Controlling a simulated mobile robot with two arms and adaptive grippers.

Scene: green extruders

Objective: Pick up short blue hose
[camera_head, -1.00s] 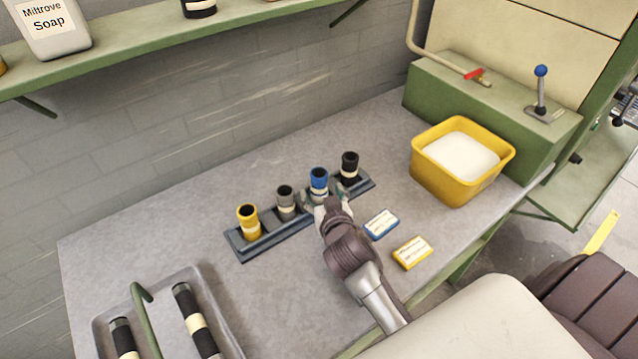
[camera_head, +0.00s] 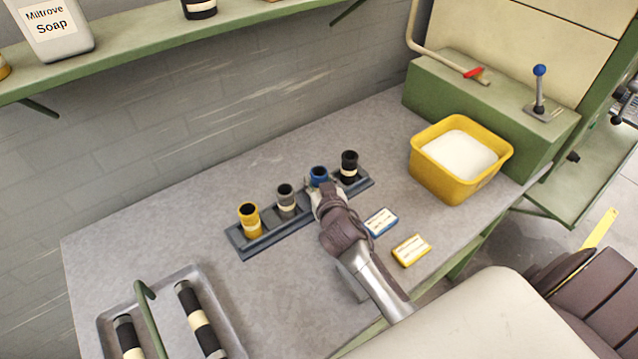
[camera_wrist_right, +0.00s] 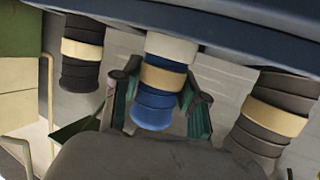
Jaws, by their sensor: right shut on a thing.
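The short blue hose (camera_head: 318,173) stands upright in the dark rack (camera_head: 243,243), between a grey hose and a black hose. My right gripper (camera_head: 319,186) is at it from the front and hides its lower part in the head view. In the right wrist view, which is upside down, the blue hose (camera_wrist_right: 154,108) with its cream band sits between the two green fingers of my right gripper (camera_wrist_right: 160,95), which is shut on it. My left gripper is not in view.
A yellow hose (camera_head: 249,220), a grey hose (camera_head: 286,200) and a black hose (camera_head: 349,166) share the rack. A blue box (camera_head: 381,222) and a yellow box (camera_head: 411,250) lie nearby. A yellow tub (camera_head: 440,178) stands right; a tray (camera_head: 233,338) with longer hoses is front left.

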